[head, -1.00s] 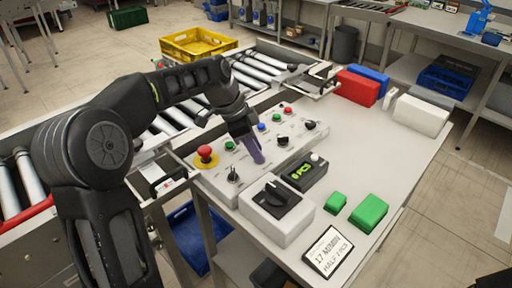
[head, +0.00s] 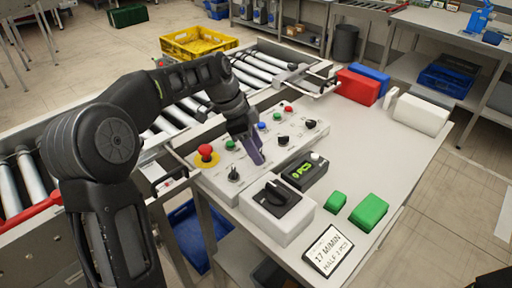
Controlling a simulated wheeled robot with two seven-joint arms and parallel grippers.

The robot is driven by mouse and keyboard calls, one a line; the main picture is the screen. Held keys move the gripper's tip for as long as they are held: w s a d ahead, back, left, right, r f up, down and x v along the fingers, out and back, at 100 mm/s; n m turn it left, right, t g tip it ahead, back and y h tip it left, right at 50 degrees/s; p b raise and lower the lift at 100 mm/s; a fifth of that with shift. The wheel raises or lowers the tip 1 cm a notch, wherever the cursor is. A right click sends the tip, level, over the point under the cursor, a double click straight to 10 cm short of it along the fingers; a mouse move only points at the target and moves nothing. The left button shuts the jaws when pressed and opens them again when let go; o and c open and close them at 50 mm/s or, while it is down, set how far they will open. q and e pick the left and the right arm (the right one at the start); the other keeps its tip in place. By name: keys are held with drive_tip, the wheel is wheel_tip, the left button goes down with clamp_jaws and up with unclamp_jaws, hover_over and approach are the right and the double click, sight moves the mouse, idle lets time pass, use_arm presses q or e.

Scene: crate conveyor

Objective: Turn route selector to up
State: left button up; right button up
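A sloped white control panel (head: 211,180) stands on the table's left side, with small black selector knobs and coloured buttons. One black knob (head: 234,174) is at its near left. Another (head: 310,125) is at its far right, and a third (head: 282,141) is near its middle. A larger black rotary knob (head: 275,194) sits on a separate white box (head: 272,226). Labels are too small to read, so I cannot tell which is the route selector. My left gripper (head: 255,157) points down over the panel's middle, its purple fingers close together; contact is unclear. My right gripper is out of view.
A red emergency button (head: 206,151) is at the panel's left end. The roller conveyor (head: 262,73) runs behind. The table's right middle (head: 370,155) is clear.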

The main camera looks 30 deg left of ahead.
use_arm(q)
drive_tip(key=v, duration=0.7)
drive_tip(key=shift+r, duration=0.35)
drive_tip(key=shift+s+a, duration=0.1)
idle(0.4)
